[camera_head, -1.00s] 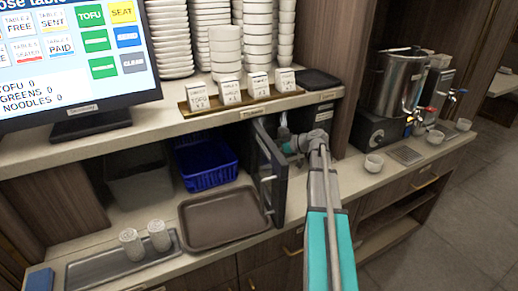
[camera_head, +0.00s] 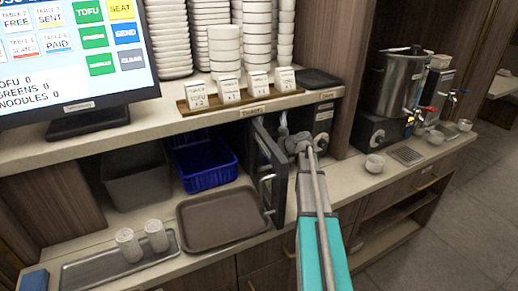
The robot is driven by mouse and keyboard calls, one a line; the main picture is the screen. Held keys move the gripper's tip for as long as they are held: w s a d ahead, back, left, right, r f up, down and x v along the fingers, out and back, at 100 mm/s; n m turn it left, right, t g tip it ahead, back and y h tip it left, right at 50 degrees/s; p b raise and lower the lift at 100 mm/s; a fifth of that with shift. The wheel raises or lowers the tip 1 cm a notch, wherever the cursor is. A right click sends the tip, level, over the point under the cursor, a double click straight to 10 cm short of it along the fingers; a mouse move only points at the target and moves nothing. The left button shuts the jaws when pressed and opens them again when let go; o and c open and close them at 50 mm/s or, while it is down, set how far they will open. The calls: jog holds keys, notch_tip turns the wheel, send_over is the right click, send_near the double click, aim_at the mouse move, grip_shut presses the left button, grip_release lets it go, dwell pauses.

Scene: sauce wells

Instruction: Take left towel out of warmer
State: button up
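The towel warmer (camera_head: 323,119) is a dark box under the shelf, right of centre. Its door (camera_head: 272,172) stands open toward me, with a pale handle (camera_head: 265,190) on the side facing left. My arm reaches in past the right side of the door. No towel shows inside the warmer from here.
A brown tray (camera_head: 222,217) lies on the counter left of the door. A blue basket (camera_head: 203,165) and a grey bin (camera_head: 137,180) stand behind it. Order cards stand on the shelf above. A metal urn (camera_head: 400,82) and cups (camera_head: 374,163) are at the right.

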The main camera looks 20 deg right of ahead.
dwell(0.5)
jog(key=c, duration=1.1)
jog(key=shift+r, duration=0.15)
jog(key=shift+s+r+p, duration=0.25)
jog(key=shift+r+p, duration=0.3)
jog(key=shift+p, duration=0.15)
notch_tip(320, 180, up, 6)
jog(key=p, duration=0.5)
jog(key=shift+f+p, duration=0.2)
jog(key=shift+p, duration=0.1)
jog(key=shift+s+r+p, duration=0.15)
jog(key=shift+r+p, duration=0.15)
jog(key=s, duration=1.9)
jog(key=shift+s+d+f+b, duration=0.15)
jog(key=shift+d+f+b, duration=0.1)
jog(key=shift+d+b, duration=0.05)
